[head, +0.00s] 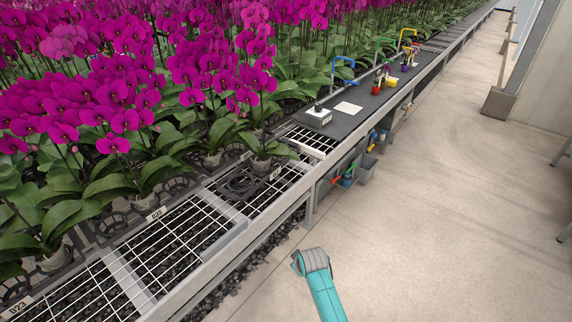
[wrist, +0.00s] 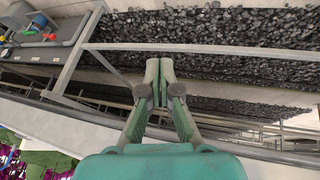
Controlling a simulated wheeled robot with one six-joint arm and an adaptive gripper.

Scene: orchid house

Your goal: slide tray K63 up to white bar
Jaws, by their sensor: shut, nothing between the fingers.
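Black orchid trays stand along the mesh bench, with small white labels on their front edges. One label (head: 275,173) is too small to read surely, so I cannot tell which tray is K63. A black tray part with empty round holders (head: 240,186) lies near that label. Pale flat bars cross the bench, one at the middle (head: 228,216) and one lower left (head: 128,282); I cannot tell which is the white bar. My gripper (wrist: 160,62) is shut and empty in the wrist view, below the bench edge. In the head view my teal arm is over the aisle, apart from the trays.
The bench's front rail (head: 215,258) runs between my arm and the trays. The concrete aisle (head: 440,230) is clear on the right.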

